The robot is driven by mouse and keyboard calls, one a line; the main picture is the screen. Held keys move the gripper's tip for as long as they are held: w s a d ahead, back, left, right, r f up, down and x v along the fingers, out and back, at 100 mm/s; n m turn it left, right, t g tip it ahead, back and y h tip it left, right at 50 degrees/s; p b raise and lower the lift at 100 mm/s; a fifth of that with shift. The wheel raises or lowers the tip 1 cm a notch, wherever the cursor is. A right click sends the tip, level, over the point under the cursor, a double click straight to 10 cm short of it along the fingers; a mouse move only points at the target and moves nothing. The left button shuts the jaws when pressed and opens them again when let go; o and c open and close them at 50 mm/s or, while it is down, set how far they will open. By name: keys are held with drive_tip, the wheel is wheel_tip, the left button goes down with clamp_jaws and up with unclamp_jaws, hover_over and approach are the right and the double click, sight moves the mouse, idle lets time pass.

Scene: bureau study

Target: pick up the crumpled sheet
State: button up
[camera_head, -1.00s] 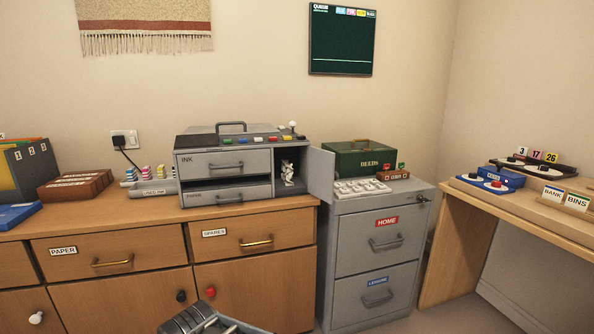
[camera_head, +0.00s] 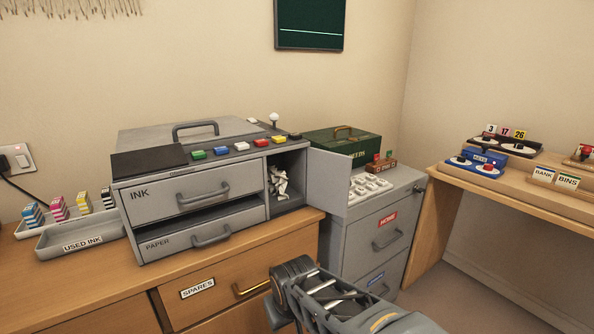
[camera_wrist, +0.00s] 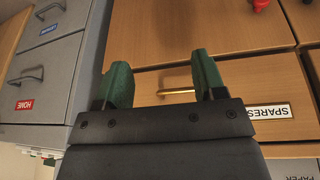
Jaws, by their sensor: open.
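The crumpled sheet (camera_head: 279,183) is a white, wrinkled lump inside the open side compartment of the grey printer (camera_head: 200,220), on the compartment's floor. The compartment's grey door (camera_head: 329,178) stands open to its right. My arm reaches in at the bottom of the head view, below and in front of the printer. My gripper (camera_wrist: 161,82) shows in the wrist view with two green fingers apart and nothing between them. It is in front of the wooden drawer marked SPARES, around the line of its brass handle (camera_wrist: 176,91). The sheet is out of the wrist view.
The open door stands between the compartment and the keypad on the grey filing cabinet (camera_head: 375,245). A green box (camera_head: 343,143) sits behind it. A USED INK tray (camera_head: 82,240) and ink cartridges stand left of the printer. A desk (camera_head: 445,200) is at right.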

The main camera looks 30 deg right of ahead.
drive_tip(key=w+d+r+t+h+p, duration=0.1)
drive_tip(key=w+d+r+t+p, duration=0.1)
drive_tip(key=w+d+r+p, duration=0.5)
drive_tip(key=w+d+r+t+h+p, duration=0.1)
drive_tip(key=w+d+r+t+p, duration=0.3)
drive_tip(key=r+p, duration=0.55)
drive_tip(key=n+t+y+p, duration=0.25)
drive_tip(key=y+p, duration=0.25)
drive_tip(key=p, duration=1.1)
approach(284, 177)
drive_tip(key=shift+m+t, duration=0.35)
drive_tip(key=shift+t, duration=0.1)
drive_tip(key=x, duration=1.3)
drive_tip(key=shift+s+f+p, duration=0.15)
drive_tip(key=shift+f+p, duration=0.25)
drive_tip(key=shift+c, duration=0.2)
drive_tip(key=c, duration=1)
drive_tip(key=shift+o, duration=0.2)
drive_tip(key=shift+r, duration=0.15)
